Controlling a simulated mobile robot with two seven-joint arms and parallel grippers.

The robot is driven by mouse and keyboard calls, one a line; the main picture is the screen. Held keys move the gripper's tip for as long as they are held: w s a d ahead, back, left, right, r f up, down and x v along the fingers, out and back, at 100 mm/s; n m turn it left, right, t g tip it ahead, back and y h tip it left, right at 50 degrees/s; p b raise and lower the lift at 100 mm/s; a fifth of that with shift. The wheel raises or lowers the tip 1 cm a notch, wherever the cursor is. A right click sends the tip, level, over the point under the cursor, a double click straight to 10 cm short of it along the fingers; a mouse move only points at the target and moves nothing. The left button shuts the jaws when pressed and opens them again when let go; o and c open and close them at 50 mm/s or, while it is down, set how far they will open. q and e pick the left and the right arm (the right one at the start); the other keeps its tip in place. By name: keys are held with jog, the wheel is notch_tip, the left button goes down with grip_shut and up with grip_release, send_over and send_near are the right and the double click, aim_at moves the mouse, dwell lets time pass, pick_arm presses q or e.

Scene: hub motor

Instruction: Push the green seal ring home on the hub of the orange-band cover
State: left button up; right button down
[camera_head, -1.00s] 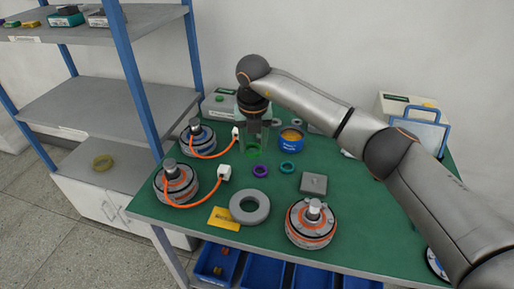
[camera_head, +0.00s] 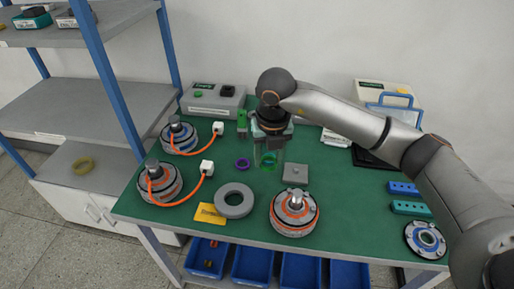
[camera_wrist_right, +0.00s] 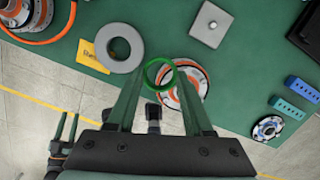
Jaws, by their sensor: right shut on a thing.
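The green seal ring (camera_wrist_right: 147,80) is held between the fingertips of my right gripper (camera_wrist_right: 160,76). In the head view, my right gripper (camera_head: 268,157) is above the table's middle, and its clear fingers overlap a teal ring, so the green ring is hard to separate there. The orange-band cover (camera_head: 294,222) stands at the table's front with a pale hub (camera_head: 295,200) upright on top. In the right wrist view the cover (camera_wrist_right: 190,73) lies beyond the ring, partly hidden by it and a finger. Finger-like parts, perhaps my left gripper (camera_wrist_right: 66,127), show small at lower left.
Two orange-banded motors (camera_head: 178,140) (camera_head: 159,184) with orange cables stand left. A grey ring (camera_head: 234,201), purple ring (camera_head: 242,164) and grey block (camera_head: 295,174) lie near the cover. A round part (camera_head: 426,240) and blue blocks (camera_head: 404,188) are right. Blue bins (camera_head: 252,265) sit below.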

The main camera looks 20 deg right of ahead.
jog(key=p, duration=0.2)
send_over(298, 194)
jog(key=shift+s+d, duration=0.1)
jog(key=shift+s, duration=0.05)
jog(key=shift+f+b, duration=0.8)
jog(key=shift+b, duration=0.15)
jog(key=shift+f+b, duration=0.5)
jog(key=shift+f, duration=0.25)
jog(key=shift+f+b, duration=0.1)
jog(key=shift+b, duration=0.2)
jog(key=shift+f+b, duration=1.05)
jog(key=shift+f, duration=0.05)
jog(key=shift+f+b, duration=0.85)
jog(key=shift+b, duration=0.05)
jog(key=shift+f, duration=0.1)
